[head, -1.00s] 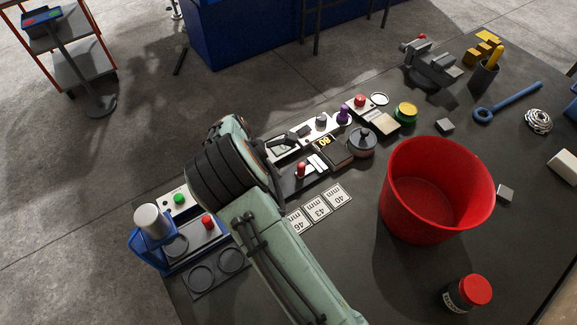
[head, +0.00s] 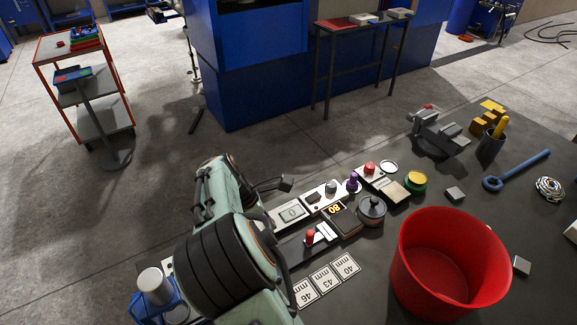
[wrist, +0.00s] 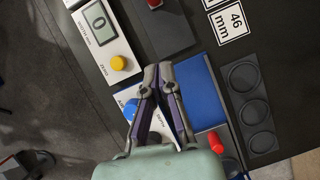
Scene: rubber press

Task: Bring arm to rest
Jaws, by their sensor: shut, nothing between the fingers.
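My gripper (wrist: 157,72) shows in the wrist view with its two fingertips together and nothing between them. It hangs above the workbench (wrist: 278,55), over a blue plate (wrist: 201,90) and a white label panel, apart from them as far as I can tell. In the head view my green arm with its dark ribbed joint reaches over the left end of the bench, and the fingers are hidden there.
A red bucket (head: 450,270) stands on the right of the bench. A blue fixture (head: 155,300) with a white cylinder is at lower left. Size cards (head: 325,279), a lidded pot (head: 371,210) and a vise (head: 438,133) sit nearby. A cart (head: 85,80) stands on the open floor.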

